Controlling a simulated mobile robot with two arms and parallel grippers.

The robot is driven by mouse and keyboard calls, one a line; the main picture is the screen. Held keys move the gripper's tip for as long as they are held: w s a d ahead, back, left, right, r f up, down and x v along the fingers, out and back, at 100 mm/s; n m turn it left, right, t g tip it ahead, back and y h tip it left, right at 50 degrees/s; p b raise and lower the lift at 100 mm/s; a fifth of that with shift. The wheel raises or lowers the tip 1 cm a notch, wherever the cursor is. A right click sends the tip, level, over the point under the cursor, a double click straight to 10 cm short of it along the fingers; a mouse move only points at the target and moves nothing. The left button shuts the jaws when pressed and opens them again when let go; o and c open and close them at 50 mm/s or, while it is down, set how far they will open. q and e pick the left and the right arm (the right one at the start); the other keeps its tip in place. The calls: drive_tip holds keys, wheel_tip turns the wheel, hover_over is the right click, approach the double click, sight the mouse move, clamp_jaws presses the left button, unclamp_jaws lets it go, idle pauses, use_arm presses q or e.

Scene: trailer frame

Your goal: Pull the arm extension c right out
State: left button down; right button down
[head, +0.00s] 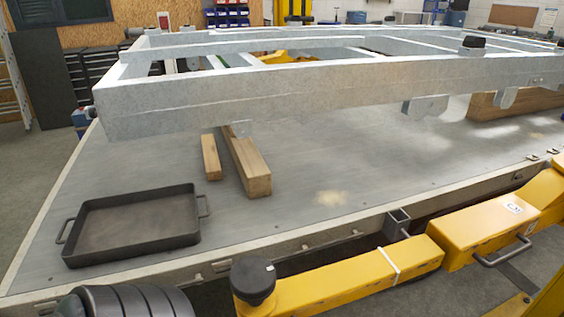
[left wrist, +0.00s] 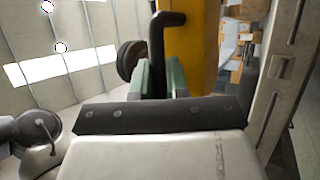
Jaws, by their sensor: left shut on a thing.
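The yellow arm extension c (head: 330,288) runs along the front of the trailer frame, with a C label (head: 513,208) on a wider yellow section at the right. A black round pad (head: 253,278) stands on its left end. In the left wrist view, my left gripper (left wrist: 160,80) has its green fingers closed around a black handle (left wrist: 157,50) beside a yellow surface (left wrist: 190,45). Dark discs (left wrist: 130,60) show just left of the fingers. My left gripper's fingers are outside the head view. My right gripper is in neither view.
The grey trailer deck (head: 330,150) lies behind the yellow arm. A black tray (head: 133,230) and wooden beams (head: 246,165) rest on it. A galvanized frame (head: 300,90) is raised above. A bent grey handle (head: 505,250) sits on the right yellow section.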

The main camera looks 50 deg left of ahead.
use_arm(q)
drive_tip(key=shift+s+f, duration=0.1)
drive_tip(key=c, duration=1.5)
unclamp_jaws()
drive_tip(key=o, duration=0.4)
drive_tip(key=shift+s+a, duration=0.15)
drive_tip(key=shift+s, duration=0.1)
drive_tip(key=shift+c, duration=0.2)
drive_tip(key=shift+w, duration=0.1)
drive_tip(key=shift+s+d+f, duration=0.2)
drive_tip(key=shift+d+f, duration=0.05)
drive_tip(key=shift+d, duration=0.05)
drive_tip(key=b+v, duration=0.2)
drive_tip(key=v, duration=0.8)
drive_tip(key=shift+b, duration=0.3)
